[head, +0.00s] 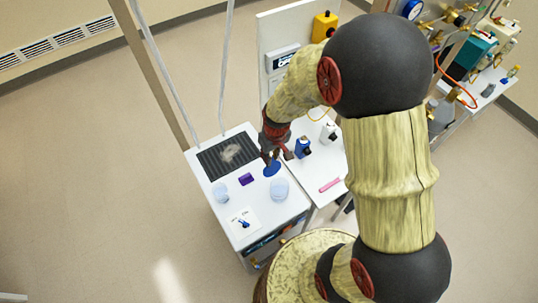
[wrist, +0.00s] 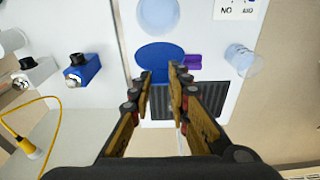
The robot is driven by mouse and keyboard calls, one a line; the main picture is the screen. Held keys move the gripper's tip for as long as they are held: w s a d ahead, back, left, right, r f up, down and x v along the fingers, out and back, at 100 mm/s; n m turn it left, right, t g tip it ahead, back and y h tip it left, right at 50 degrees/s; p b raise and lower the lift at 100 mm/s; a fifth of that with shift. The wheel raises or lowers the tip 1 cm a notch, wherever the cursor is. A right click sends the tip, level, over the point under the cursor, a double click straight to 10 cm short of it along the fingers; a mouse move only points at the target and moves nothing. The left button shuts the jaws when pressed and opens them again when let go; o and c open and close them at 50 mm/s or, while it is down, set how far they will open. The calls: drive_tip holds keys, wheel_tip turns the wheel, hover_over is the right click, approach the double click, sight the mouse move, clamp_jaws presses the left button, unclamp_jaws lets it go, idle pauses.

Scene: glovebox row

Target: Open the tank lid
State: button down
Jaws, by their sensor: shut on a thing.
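A flat blue round lid (head: 272,168) is at my gripper's tips, beside a pale blue round tank (head: 280,188) on the white bench. In the wrist view the lid (wrist: 160,52) lies between and beyond the fingertips, and the tank (wrist: 158,12) shows just past it with its pale round top uncovered. My gripper (head: 271,156) points down over the bench and is shut on the lid; in the wrist view its fingers (wrist: 162,72) flank the lid's near part. The exact grip point and the lid's height above the bench are hard to tell.
A purple block (head: 246,179), a small clear cup (head: 220,192), a dark ribbed grille (head: 228,153) and a printed card (head: 243,221) share the bench. Blue box (head: 302,147) and pink bar (head: 329,184) are on the adjoining right surface. Open floor lies left.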

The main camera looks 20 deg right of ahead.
drive_tip(key=shift+s+f, duration=0.1)
drive_tip(key=shift+s, duration=0.1)
drive_tip(key=c, duration=1.7)
unclamp_jaws()
drive_tip(key=r, duration=0.4)
drive_tip(key=s+r, duration=0.1)
drive_tip(key=r, duration=0.7)
drive_tip(key=shift+s+d, duration=0.15)
drive_tip(key=shift+s, duration=0.05)
